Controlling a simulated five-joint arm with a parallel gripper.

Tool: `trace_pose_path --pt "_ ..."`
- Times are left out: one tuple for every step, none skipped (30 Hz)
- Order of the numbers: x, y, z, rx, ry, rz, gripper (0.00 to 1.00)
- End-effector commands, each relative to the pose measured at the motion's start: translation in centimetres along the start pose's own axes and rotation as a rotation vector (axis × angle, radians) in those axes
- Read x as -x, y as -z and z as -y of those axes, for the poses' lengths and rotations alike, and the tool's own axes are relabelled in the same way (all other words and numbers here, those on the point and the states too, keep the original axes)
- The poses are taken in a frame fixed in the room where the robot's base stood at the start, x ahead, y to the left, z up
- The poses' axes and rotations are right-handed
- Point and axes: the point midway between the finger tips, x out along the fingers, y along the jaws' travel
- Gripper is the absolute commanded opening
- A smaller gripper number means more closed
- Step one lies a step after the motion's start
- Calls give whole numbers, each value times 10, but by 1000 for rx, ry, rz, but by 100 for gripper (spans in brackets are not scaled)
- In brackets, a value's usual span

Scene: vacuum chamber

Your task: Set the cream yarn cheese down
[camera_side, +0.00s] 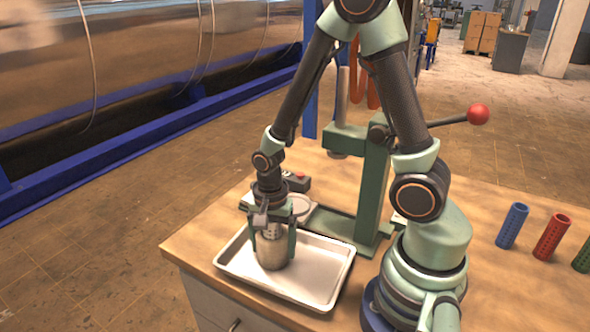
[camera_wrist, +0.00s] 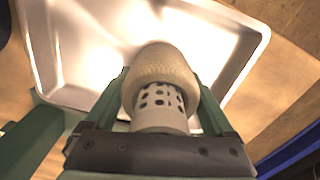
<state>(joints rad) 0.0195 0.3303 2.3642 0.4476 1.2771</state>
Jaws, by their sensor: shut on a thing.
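The cream yarn cheese (camera_side: 272,252) is a beige wound cylinder on a pale perforated tube. It is upright in the side view, over the left part of a shallow metal tray (camera_side: 318,285). My gripper (camera_side: 272,243) is shut on it, a green finger on each side. In the wrist view the cheese (camera_wrist: 162,66) and its perforated tube sit between the two fingers (camera_wrist: 165,100), with the bright tray (camera_wrist: 92,60) beyond. I cannot tell whether the bottom of the cheese touches the tray floor.
A green press (camera_side: 372,190) with a red-knobbed lever (camera_side: 478,114) stands behind the tray. A small round-topped device (camera_side: 298,205) is close behind my gripper. Blue (camera_side: 512,226), red (camera_side: 551,237) and green (camera_side: 582,256) perforated tubes stand at right. The tray's right part is clear.

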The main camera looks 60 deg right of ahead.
Motion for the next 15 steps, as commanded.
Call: trace_pose_path --pt "0 0 0 0 1 0 22" --pt "0 0 1 0 2 -1 22" --pt "0 0 1 0 2 -1 22" --pt "0 0 1 0 2 -1 22" --pt "0 0 1 0 2 -1 22" --pt "0 0 1 0 2 -1 22" --pt "0 0 1 0 2 -1 22" --pt "0 0 0 0 1 0 22" --pt "-2 0 0 0 1 0 22" --pt "-2 0 0 0 1 0 22" --pt "-3 0 0 0 1 0 22" --pt "-3 0 0 0 1 0 99" --pt "-3 0 0 0 1 0 100" --pt "-3 0 0 0 1 0 100" --pt "-3 0 0 0 1 0 100"
